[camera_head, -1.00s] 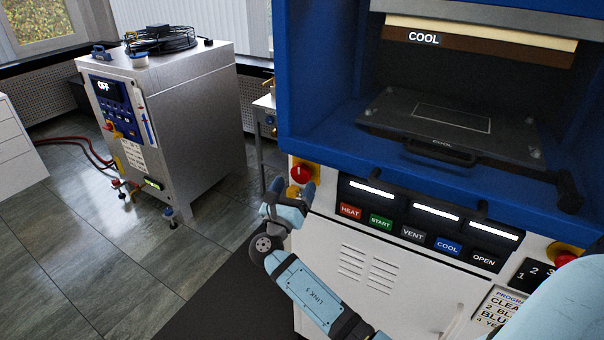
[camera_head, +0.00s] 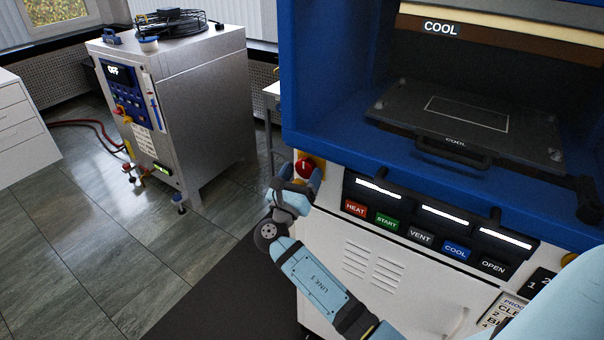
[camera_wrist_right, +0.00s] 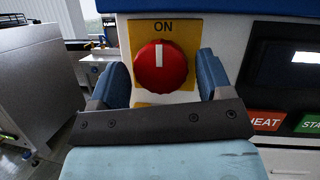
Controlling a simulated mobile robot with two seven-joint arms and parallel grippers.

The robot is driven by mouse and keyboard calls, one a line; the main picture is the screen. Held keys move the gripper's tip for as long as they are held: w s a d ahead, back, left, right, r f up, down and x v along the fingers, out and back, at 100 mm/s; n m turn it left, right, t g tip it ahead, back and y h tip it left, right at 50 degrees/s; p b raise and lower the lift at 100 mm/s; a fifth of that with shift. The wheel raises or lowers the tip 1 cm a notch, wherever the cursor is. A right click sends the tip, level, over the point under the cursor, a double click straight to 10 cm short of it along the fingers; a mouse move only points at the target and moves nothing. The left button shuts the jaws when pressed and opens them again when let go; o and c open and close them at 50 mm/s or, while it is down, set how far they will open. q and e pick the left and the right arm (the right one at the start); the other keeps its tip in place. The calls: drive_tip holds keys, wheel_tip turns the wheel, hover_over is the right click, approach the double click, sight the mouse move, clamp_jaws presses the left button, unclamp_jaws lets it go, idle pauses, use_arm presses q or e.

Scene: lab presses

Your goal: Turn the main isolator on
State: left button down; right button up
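The main isolator is a red round knob (camera_wrist_right: 161,67) on a yellow plate (camera_wrist_right: 183,28) marked ON above it. Its white mark stands upright, pointing at ON. In the head view the knob (camera_head: 304,167) sits at the upper left of the press's white front. My right gripper (camera_wrist_right: 161,82) is open, with one blue finger on each side of the knob. Gaps show between fingers and knob in the wrist view; contact cannot be told. In the head view this gripper (camera_head: 300,178) partly covers the plate. My left gripper is not in view.
Right of the knob are a display panel (camera_head: 416,212) and labelled buttons, including HEAT (camera_head: 355,208). The blue press frame (camera_head: 330,120) juts out above. A metal cabinet (camera_head: 208,110) showing OFF stands to the left, with open floor (camera_head: 130,260) before it.

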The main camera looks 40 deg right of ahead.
drive_tip(key=c, duration=0.7)
drive_tip(key=shift+o, duration=0.2)
